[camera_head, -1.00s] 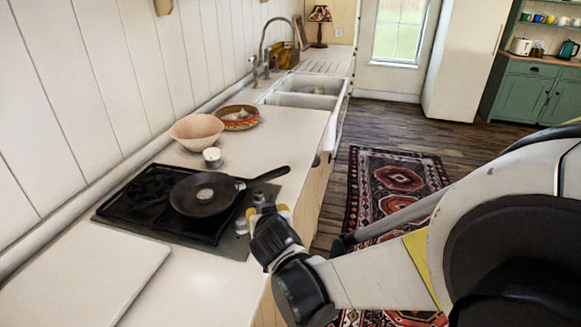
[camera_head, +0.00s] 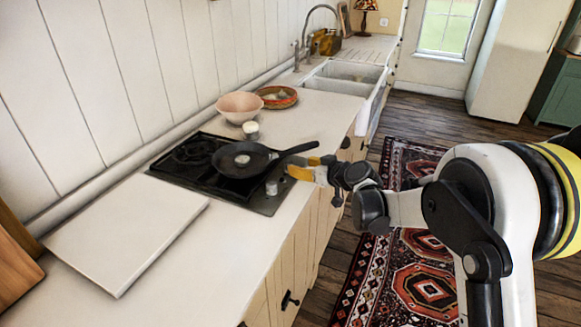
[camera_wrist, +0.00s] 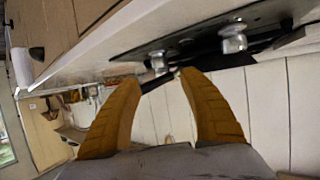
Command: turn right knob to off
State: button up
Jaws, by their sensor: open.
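The black stove top (camera_head: 192,163) is set in the white counter. One silver knob (camera_head: 272,188) shows on its front strip in the head view. The wrist view, which is tilted, shows a nearer knob (camera_wrist: 232,38) and a second, farther knob (camera_wrist: 158,62). The second knob appears between my fingertips in the picture. In the head view it is hidden or hard to make out near my fingers. My gripper (camera_head: 300,168) is open and empty at the stove's front edge, beyond the visible knob. I cannot tell whether it touches a knob.
A black frying pan (camera_head: 240,159) sits on the stove, its handle (camera_head: 298,149) reaching out close above my gripper. A pink bowl (camera_head: 240,107), a patterned bowl (camera_head: 277,97) and a small white cup (camera_head: 251,129) stand beyond. A white board (camera_head: 125,230) lies on the near counter.

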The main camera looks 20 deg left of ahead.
aim_at(290, 163)
jog(key=b+x, duration=0.2)
jog(key=x, duration=0.5)
jog(key=shift+w+a+f, duration=0.1)
jog(key=shift+a+f, duration=0.1)
grip_shut()
